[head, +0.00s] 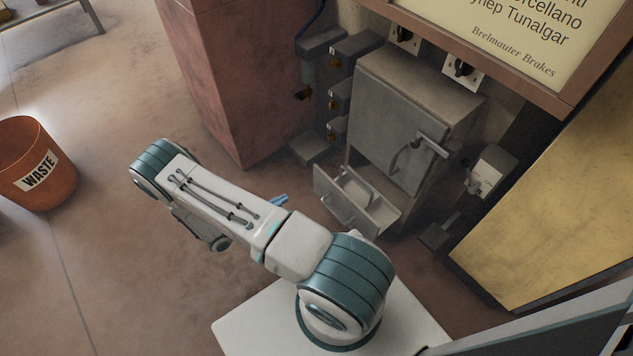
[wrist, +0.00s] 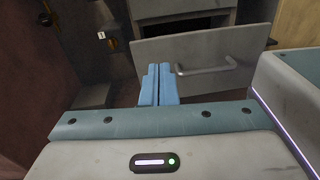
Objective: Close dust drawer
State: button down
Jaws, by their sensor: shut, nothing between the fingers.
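The dust drawer (head: 348,205) is pulled out at the bottom of a grey metal cabinet (head: 390,130) in the head view. A light block-like thing lies inside it. The drawer front with its bar handle also shows in the wrist view (wrist: 215,52). My gripper (wrist: 159,70) has blue fingers, shut and empty, in front of the drawer face, left of the handle; whether they touch the face I cannot tell. In the head view my gripper (head: 279,201) is mostly hidden behind my arm, with a bit of blue showing left of the drawer. The cabinet's upper door is shut.
Dark boxes with valves (head: 335,90) stand left of the cabinet, beside a large reddish block (head: 235,80). A pedal-like thing (head: 438,234) is on the floor to the right, near a yellow panel (head: 570,180). An orange waste bin (head: 38,165) stands far left. The floor between is clear.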

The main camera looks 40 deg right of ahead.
notch_tip(320, 180, down, 2)
jog(key=n+t, duration=0.1)
jog(key=b, duration=0.4)
send_near(324, 177)
jog(key=d, duration=0.6)
jog(key=shift+w+f, duration=0.25)
jog(key=shift+f, duration=0.05)
jog(key=shift+d+r, duration=0.1)
jog(key=shift+d, duration=0.35)
jog(key=shift+n+t, duration=0.3)
